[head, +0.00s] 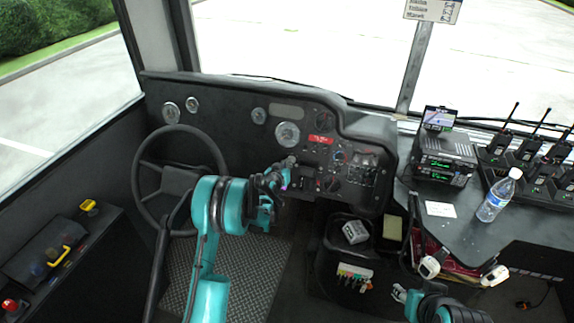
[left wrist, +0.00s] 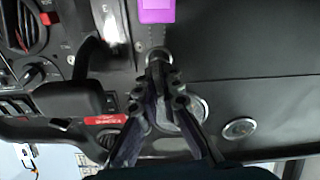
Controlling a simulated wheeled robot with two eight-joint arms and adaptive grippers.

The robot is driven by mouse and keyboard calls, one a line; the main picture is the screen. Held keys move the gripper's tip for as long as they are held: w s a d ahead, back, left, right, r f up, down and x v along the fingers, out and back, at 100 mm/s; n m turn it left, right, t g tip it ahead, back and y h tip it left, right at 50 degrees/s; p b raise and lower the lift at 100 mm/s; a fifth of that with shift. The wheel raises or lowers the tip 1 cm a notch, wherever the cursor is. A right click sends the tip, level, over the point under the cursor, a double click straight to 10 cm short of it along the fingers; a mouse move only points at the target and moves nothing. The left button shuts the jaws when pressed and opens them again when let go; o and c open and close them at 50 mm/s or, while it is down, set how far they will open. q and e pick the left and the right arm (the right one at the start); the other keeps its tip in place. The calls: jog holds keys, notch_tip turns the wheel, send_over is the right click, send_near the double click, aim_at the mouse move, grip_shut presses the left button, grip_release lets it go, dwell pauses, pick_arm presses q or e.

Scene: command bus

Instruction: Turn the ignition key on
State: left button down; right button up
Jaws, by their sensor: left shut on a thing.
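My left gripper (head: 287,165) is at the dashboard, right of the steering wheel. In the left wrist view its dark fingers (left wrist: 160,66) come together on a small metal part that looks like the ignition key (left wrist: 157,54), mostly hidden by the fingertips. The key's slot and turn angle are hidden. My right gripper (head: 399,292) is low at the right, away from the dashboard; its opening is unclear.
The steering wheel (head: 136,185) stands left of my left arm. The dashboard (head: 220,93) has gauges, switches and a red label (head: 320,139) near the gripper. A radio (head: 445,158), a water bottle (head: 496,197) and several walkie-talkies (head: 530,148) stand on the right counter.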

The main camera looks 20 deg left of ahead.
pick_arm(q)
jog(key=m, duration=0.4)
jog(key=shift+d+m, duration=0.1)
jog(key=shift+m, duration=2.3)
jog(key=c, duration=1.7)
grip_release()
jog(key=shift+w+d+f, duration=0.1)
jog(key=v, duration=1.2)
